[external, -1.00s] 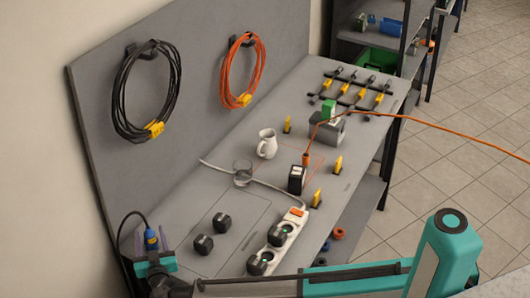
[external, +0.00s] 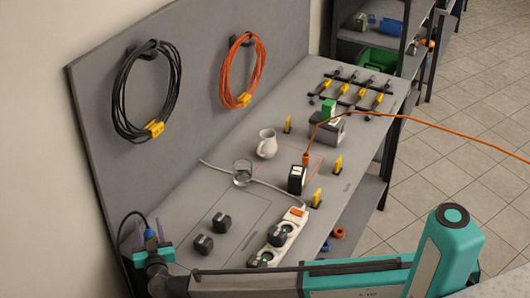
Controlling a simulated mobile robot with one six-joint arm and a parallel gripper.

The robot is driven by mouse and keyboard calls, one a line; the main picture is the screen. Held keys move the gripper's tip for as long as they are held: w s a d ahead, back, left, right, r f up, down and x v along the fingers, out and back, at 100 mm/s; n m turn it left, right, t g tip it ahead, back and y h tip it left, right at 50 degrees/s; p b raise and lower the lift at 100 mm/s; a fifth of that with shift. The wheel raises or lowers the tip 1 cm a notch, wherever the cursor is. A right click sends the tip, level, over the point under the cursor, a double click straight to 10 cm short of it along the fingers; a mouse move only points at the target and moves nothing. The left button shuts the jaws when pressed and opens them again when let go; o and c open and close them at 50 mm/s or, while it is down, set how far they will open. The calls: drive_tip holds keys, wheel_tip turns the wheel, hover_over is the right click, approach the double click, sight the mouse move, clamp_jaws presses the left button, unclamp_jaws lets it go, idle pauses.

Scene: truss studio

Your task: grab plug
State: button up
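Two black plugs lie on a grey panel on the bench, a farther plug (external: 221,223) and a nearer plug (external: 202,244). Two more black plugs sit on the white power strip (external: 293,221), an upper one (external: 277,235) and a lower one (external: 260,258). The lower one is close to my arm in the picture. My gripper (external: 153,236) is at the lower left, by the bench's left end, apart from all the plugs. Slim bluish parts point up from its teal body. A dark cable loops beside it. Its opening is too small to read.
A glass (external: 242,173), a white jug (external: 267,144) and a black box (external: 297,179) stand farther back. Yellow markers (external: 317,197) line the right side. Coiled black cable (external: 150,90) and orange cable (external: 242,72) hang on the back board. The bench's left part is mostly clear.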

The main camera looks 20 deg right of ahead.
drive_tip(key=c, duration=1)
drive_tip(key=shift+o, duration=0.2)
drive_tip(key=shift+r, duration=0.15)
wheel_tip(320, 180, up, 10)
drive_tip(key=b, duration=0.3)
